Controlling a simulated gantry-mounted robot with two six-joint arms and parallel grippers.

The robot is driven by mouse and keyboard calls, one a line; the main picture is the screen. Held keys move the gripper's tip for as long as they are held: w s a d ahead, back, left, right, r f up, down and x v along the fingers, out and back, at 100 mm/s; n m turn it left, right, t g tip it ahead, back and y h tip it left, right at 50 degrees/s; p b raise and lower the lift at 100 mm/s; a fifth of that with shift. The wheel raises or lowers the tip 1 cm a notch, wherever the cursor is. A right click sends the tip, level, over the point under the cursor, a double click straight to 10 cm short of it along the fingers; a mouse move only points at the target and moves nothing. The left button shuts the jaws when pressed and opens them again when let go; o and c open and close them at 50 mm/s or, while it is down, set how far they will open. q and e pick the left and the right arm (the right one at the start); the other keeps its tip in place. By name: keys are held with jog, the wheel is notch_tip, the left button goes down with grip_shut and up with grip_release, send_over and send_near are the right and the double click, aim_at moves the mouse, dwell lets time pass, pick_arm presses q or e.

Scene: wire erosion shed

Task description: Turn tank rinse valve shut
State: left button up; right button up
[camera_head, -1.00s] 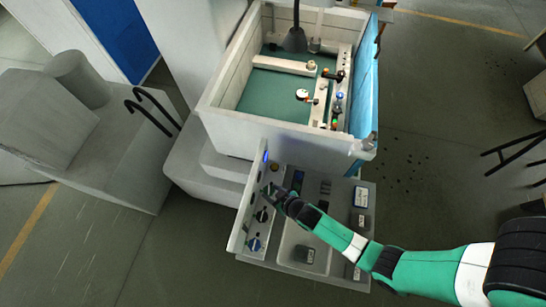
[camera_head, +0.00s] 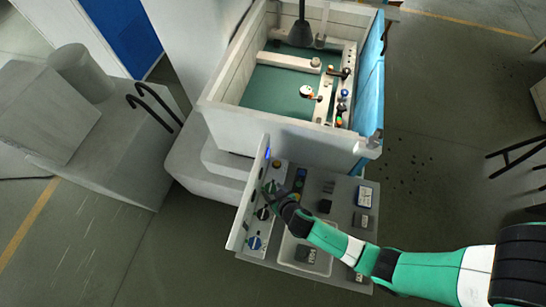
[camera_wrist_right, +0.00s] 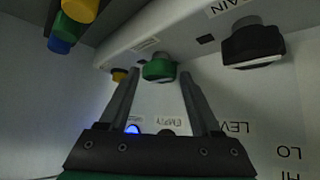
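My right gripper (camera_head: 274,190) is at the upright control panel below the tank. In the right wrist view its two fingers (camera_wrist_right: 159,78) are apart with nothing held between them. A green knob (camera_wrist_right: 158,70) shows between and beyond the fingertips; I cannot tell if they touch it. To its right is a black knob (camera_wrist_right: 252,46) beside a label ending "AIN". In the head view, a dark knob (camera_head: 263,214) and a blue-marked knob (camera_head: 254,242) sit lower on the panel. I can read no rinse label. My left gripper is out of view.
The open white tank (camera_head: 228,100) stands behind the panel. A grey console top (camera_head: 340,205) with switches lies beneath my right arm. The wrist view also shows yellow (camera_wrist_right: 80,10) and blue (camera_wrist_right: 60,46) parts at upper left and a lit blue lamp (camera_wrist_right: 132,129).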

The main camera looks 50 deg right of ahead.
jog(key=shift+o, duration=1.1)
jog(key=p+v, duration=0.5)
jog(key=v, duration=0.6)
jog(key=shift+s+r, duration=0.25)
jog(key=shift+r, duration=0.05)
